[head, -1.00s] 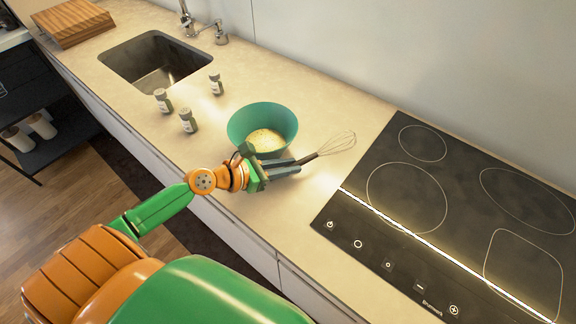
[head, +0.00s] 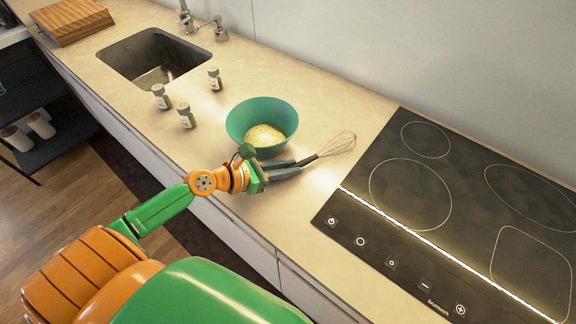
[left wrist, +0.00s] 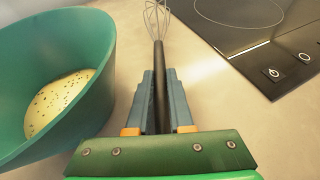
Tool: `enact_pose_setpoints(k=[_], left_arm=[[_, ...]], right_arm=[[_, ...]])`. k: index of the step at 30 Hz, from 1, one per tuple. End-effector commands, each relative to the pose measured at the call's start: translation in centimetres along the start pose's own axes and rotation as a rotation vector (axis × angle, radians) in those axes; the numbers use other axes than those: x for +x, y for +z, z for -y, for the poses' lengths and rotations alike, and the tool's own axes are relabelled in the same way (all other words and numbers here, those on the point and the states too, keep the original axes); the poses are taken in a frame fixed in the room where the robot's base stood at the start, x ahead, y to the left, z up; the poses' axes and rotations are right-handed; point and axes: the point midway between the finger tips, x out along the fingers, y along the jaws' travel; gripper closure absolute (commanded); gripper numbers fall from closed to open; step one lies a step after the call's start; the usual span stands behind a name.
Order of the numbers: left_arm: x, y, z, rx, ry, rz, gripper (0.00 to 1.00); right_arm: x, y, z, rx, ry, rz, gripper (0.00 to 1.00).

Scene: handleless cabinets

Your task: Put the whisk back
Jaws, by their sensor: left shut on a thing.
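The whisk (head: 338,143) has a dark handle and a wire head. In the head view it points right, toward the hob. My left gripper (head: 284,170) is shut on the whisk's handle, in front of and to the right of the bowl. In the left wrist view, the whisk's dark handle (left wrist: 160,85) runs between the two grey fingers of the left gripper (left wrist: 157,100), with the wires beyond. Whether the whisk touches the counter is hard to tell. My right gripper is not in view.
A teal bowl (head: 240,122) with pale speckled food stands close by the left gripper. Three small jars (head: 186,117) stand left of it, near the sink (head: 130,55). The black hob (head: 440,200) is at the right. A wooden board (head: 72,20) lies at the far left.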

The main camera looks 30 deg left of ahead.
Motion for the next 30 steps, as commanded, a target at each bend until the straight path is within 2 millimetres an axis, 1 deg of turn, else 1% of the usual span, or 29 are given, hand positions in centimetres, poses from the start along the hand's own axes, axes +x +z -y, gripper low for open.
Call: enact_pose_setpoints(k=[5, 6, 8, 9, 17, 20, 23, 30], left_arm=[[0.2, -0.4, 0.0, 0.001, 0.0, 0.001, 1.0], [0.1, -0.3, 0.0, 0.001, 0.0, 0.001, 0.73], [0.1, -0.3, 0.0, 0.001, 0.0, 0.0, 0.56], [0.1, -0.3, 0.0, 0.001, 0.0, 0.0, 0.46], [0.1, -0.3, 0.0, 0.001, 0.0, 0.0, 0.46], [-0.2, -0.4, 0.0, 0.0, 0.0, -0.002, 0.46], [-1.4, -0.6, 0.0, 0.0, 0.0, -0.004, 0.46], [-5.1, -0.5, 0.1, -0.002, -0.001, -0.003, 0.46]], right_arm=[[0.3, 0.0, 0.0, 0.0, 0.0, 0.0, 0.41], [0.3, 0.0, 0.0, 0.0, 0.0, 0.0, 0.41], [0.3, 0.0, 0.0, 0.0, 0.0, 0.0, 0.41], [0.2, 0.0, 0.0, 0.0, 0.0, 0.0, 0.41], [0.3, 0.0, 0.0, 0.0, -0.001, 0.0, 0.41], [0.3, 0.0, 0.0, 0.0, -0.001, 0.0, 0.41], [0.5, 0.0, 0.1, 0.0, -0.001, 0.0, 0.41], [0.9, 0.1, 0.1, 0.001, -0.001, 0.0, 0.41]])
